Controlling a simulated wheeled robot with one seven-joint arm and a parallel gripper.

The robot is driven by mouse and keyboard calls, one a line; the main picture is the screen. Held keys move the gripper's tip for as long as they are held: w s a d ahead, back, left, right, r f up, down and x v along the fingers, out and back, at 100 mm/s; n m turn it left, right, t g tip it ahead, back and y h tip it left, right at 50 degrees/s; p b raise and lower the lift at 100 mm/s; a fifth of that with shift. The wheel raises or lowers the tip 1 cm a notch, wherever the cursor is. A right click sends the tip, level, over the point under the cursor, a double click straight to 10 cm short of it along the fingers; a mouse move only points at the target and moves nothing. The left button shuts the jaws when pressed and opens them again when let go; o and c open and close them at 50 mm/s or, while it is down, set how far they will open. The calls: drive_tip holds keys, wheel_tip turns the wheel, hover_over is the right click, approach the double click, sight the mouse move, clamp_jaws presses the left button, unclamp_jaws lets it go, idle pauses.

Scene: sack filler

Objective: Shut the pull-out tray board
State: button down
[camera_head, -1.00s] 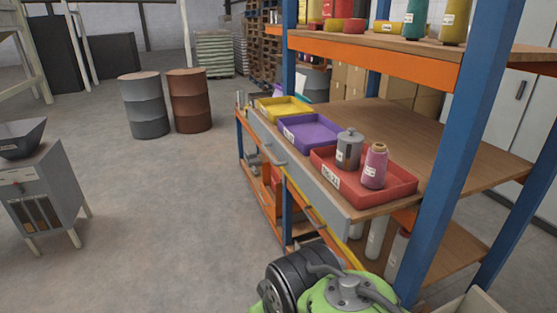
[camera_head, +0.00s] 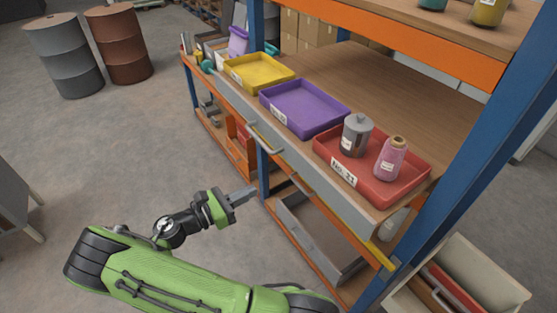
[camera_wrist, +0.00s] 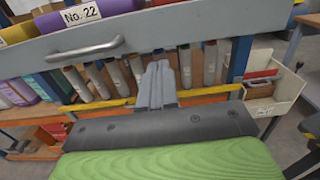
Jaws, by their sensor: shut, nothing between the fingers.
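The pull-out tray board has a long grey front (camera_head: 310,172) with a metal bar handle (camera_head: 264,139). It stands out past the blue post of the shelf rack. A yellow tray (camera_head: 259,72), a purple tray (camera_head: 304,108) and a red tray (camera_head: 372,166) sit on it. My gripper (camera_head: 246,195) is shut and empty, in front of the board and lower than the handle in the picture. In the wrist view, the fingers (camera_wrist: 158,68) point at the board's front (camera_wrist: 190,28), to the right of the handle (camera_wrist: 85,50). I see no contact.
A grey canister (camera_head: 356,136) and a pink bottle (camera_head: 390,158) stand in the red tray. Blue posts (camera_head: 440,195) frame the rack. A cream bin (camera_head: 480,275) stands at the lower right. Two drums (camera_head: 119,45) stand at the far left. The floor left of the rack is clear.

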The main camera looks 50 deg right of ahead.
sight(301, 169)
drive_tip(key=x, duration=0.4)
drive_tip(key=p+x, duration=0.1)
drive_tip(key=x, duration=0.9)
drive_tip(key=shift+s+a+f+p, duration=0.1)
drive_tip(key=shift+s+p, duration=0.2)
drive_tip(key=shift+s, duration=0.05)
